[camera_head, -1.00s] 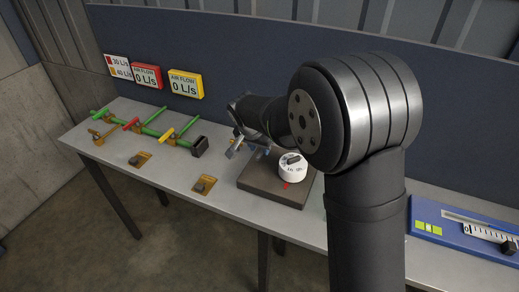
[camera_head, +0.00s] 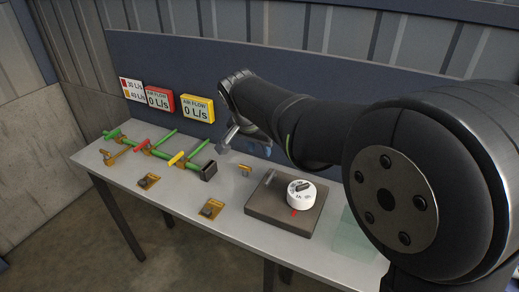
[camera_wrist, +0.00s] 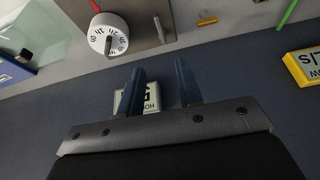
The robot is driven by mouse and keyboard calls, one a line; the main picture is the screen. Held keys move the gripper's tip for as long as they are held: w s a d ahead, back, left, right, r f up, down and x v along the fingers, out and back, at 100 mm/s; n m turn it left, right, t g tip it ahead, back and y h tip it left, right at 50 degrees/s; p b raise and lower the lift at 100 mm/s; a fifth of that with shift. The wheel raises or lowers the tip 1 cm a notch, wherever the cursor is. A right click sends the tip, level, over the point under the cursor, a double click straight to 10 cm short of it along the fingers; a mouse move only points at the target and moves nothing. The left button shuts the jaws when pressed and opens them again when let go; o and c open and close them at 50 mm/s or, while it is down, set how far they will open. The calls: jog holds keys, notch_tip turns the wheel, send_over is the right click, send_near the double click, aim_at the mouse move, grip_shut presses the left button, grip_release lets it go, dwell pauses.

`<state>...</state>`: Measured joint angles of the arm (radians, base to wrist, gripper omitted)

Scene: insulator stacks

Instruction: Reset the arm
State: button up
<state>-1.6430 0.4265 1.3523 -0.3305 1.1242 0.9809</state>
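My arm reaches over the right part of the workbench in the head view, and its wrist is near the back panel. My gripper shows in the wrist view (camera_wrist: 158,84) with two blue fingers spread apart and nothing held between them. In the head view the fingers are mostly hidden by my arm; only a bit of blue shows. The white numbered dial (camera_head: 300,195) stands on a dark base plate (camera_head: 268,211), clear of my gripper. It also shows in the wrist view (camera_wrist: 108,35).
Green pipes with a red valve handle (camera_head: 142,146) and a yellow one (camera_head: 176,158) stand on the bench's left. Red (camera_head: 160,102) and yellow (camera_head: 197,108) airflow displays read 0 L/s. Two small brass-coloured switches (camera_head: 148,181) (camera_head: 211,209) sit near the front edge. Bench space between them is clear.

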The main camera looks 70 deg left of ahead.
aim_at(269, 178)
jog(key=x, duration=1.7)
jog(key=shift+w+a+f, duration=0.15)
jog(key=shift+a+f, duration=0.05)
jog(key=shift+f, duration=0.05)
jog(key=shift+r, duration=0.1)
